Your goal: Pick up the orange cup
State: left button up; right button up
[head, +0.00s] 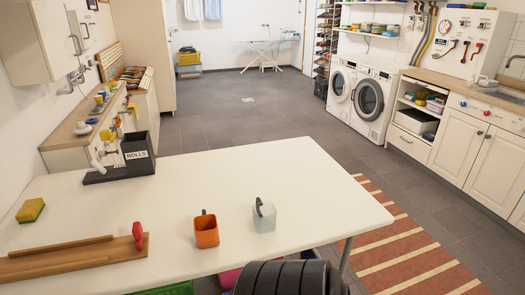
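The orange cup (206,236) stands upright on the white table (300,180), near its front edge. Its dark handle is at the top, on the far side of the cup. A pale, whitish cup (264,219) with a dark handle stands to its right, apart from it. Neither of my grippers is in view, and nothing touches the orange cup.
A wooden board (75,258) with a red-handled tool (138,236) lies at the left. A yellow-green sponge (31,210) and a black box marked "ROLLS" (139,154) are farther back. A black ribbed shape (290,279), unclear, is at the bottom. The table's middle is clear.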

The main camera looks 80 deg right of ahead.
aim_at(206, 227)
jog(key=z, duration=2)
jog(key=i+l+u, duration=0.15)
jog(key=l, duration=0.25)
jog(key=i+l+u, duration=0.15)
jog(key=l, duration=0.3)
jog(key=l+u, duration=0.15)
jog(key=l, duration=0.25)
jog(key=i, duration=0.05)
